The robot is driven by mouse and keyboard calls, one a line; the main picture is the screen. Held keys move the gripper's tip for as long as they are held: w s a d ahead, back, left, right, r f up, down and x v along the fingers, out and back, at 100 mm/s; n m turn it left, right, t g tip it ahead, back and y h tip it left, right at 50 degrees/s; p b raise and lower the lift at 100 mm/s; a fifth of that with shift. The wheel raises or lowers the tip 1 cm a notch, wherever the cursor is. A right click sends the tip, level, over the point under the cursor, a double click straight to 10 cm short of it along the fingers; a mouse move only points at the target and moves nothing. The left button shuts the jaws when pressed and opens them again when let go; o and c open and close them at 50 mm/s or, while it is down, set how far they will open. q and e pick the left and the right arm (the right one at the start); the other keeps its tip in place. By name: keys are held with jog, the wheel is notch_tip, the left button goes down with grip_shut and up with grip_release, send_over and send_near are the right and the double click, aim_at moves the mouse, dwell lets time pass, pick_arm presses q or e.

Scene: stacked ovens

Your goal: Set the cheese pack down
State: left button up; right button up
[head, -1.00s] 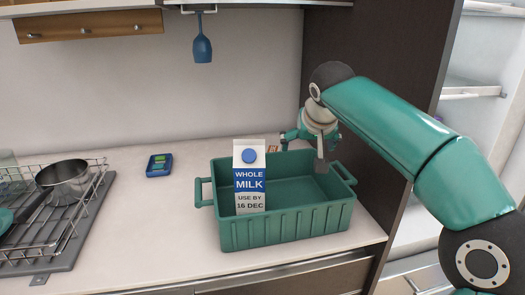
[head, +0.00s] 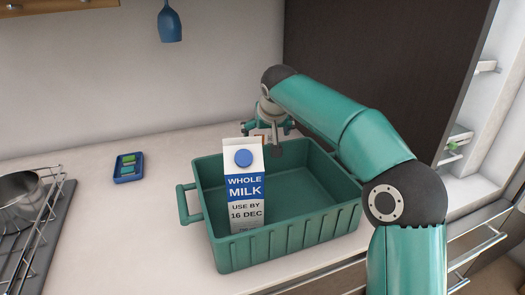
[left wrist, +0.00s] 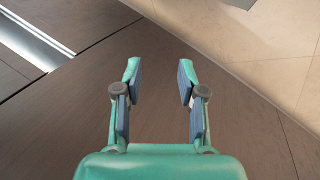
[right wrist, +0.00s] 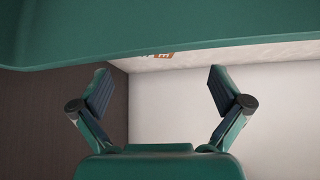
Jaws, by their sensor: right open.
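My right gripper (head: 272,130) is over the back of the green crate in the head view. In the right wrist view its fingers (right wrist: 156,82) are spread wide with nothing between them. A small piece with orange-brown lettering (right wrist: 163,56) lies on the counter there, partly hidden behind a green wall. It may be the cheese pack, but too little shows to tell. In the head view only a small orange-brown bit shows near the right gripper. My left gripper (left wrist: 157,85) is open and empty in the left wrist view, facing brown panels.
The green crate (head: 285,232) stands on the pale counter (head: 130,240) with an upright milk carton (head: 243,190) inside at its left. A blue tray (head: 128,168) lies left of it. A dish rack (head: 45,240) with a pot (head: 18,195) is at far left. A dark panel (head: 350,60) stands behind the arm.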

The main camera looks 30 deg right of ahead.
aim_at(264, 144)
jog(key=shift+x, duration=3.9)
jog(key=shift+s, duration=0.25)
jog(key=c, duration=1.6)
